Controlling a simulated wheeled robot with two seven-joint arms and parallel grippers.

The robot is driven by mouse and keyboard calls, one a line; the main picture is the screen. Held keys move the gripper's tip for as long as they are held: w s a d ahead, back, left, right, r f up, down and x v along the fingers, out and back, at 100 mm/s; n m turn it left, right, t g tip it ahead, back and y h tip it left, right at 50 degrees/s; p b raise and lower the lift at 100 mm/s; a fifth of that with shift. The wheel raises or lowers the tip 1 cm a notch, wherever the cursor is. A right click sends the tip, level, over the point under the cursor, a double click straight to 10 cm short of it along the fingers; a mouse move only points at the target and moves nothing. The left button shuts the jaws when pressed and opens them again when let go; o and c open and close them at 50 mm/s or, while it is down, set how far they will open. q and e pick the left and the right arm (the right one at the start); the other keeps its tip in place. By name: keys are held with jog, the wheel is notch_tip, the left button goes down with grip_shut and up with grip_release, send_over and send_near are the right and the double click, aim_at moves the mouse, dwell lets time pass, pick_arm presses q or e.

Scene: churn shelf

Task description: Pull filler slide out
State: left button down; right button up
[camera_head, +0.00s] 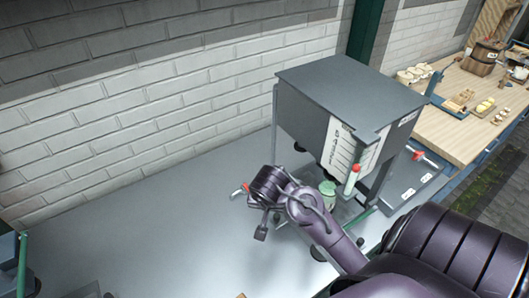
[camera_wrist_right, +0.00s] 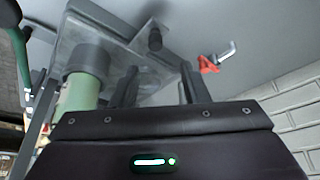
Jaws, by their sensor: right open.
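The filler (camera_head: 350,90) is a dark grey box on thin legs with a pale labelled panel, standing on the grey metal table. A red-tipped metal handle (camera_head: 240,189) shows just left of my right gripper (camera_head: 258,210), low beside the filler; it also shows in the right wrist view (camera_wrist_right: 212,62). My right gripper is open, with its two dark fingers apart and nothing clearly between them. Beyond the fingers is a grey plate (camera_wrist_right: 100,32) with a dark peg (camera_wrist_right: 155,40). I cannot tell which part is the slide. My left gripper is not in view.
A pale green container (camera_head: 327,190) stands under the filler, close to my right arm; a green cylinder with a grey top (camera_wrist_right: 85,80) is near the fingers. A red-capped tube (camera_head: 352,178) is at the filler's front. The metal table (camera_head: 150,225) is clear to the left.

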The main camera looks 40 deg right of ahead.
aim_at(277, 215)
jog(key=f, duration=0.1)
jog(key=d+f+p, duration=0.1)
jog(key=f, duration=0.1)
jog(key=shift+s+d+f, duration=0.1)
jog(key=shift+d+f, duration=0.1)
jog(key=x, duration=0.2)
jog(key=shift+w+f, duration=0.2)
jog(key=shift+w+d+f+p, duration=0.15)
jog(key=shift+f+p, duration=0.15)
jog(key=shift+f, duration=0.25)
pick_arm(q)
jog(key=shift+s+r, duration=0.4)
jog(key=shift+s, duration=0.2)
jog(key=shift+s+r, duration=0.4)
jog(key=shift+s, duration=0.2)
pick_arm(e)
grip_shut()
